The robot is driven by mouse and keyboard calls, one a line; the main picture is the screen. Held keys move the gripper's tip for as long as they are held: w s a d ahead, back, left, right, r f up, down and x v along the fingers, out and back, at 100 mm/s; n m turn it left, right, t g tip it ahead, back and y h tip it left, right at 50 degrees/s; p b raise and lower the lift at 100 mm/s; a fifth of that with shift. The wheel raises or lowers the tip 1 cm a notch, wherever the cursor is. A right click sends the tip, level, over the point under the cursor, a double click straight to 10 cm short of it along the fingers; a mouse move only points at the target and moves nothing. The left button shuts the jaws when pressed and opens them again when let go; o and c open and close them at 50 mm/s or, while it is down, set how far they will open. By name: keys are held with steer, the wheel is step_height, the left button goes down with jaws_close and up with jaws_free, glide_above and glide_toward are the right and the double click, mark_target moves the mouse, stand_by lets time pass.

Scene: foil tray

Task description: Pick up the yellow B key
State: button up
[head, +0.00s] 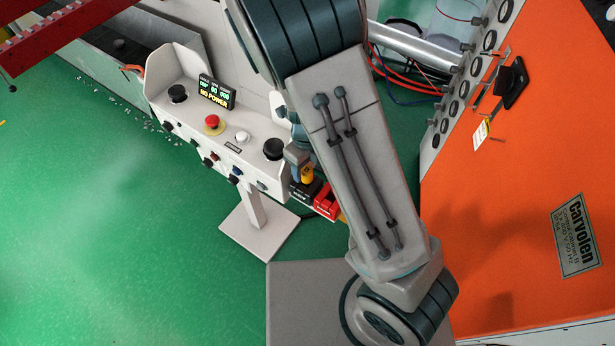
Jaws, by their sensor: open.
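A small yellow-orange piece (307,173), which looks like the yellow key, shows just left of my forearm, above a black labelled block (304,190). Its letter is too small to read. My gripper (299,160) shows only in part as a grey and dark shape at the forearm's left edge, right at the yellow piece. It is open. The forearm hides much of it, and I cannot tell whether its fingers are around the key or touch it.
A white control console (215,125) with knobs, a red button and a "NO POWER" display stands left of the gripper. A red block (327,203) sits beside the black one. An orange machine (540,160) fills the right.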

mark_target(307, 173)
step_height(307, 173, down, 4)
steer(key=shift+f, duration=0.1)
steer(key=c, duration=1.1)
steer(key=shift+r, duration=0.2)
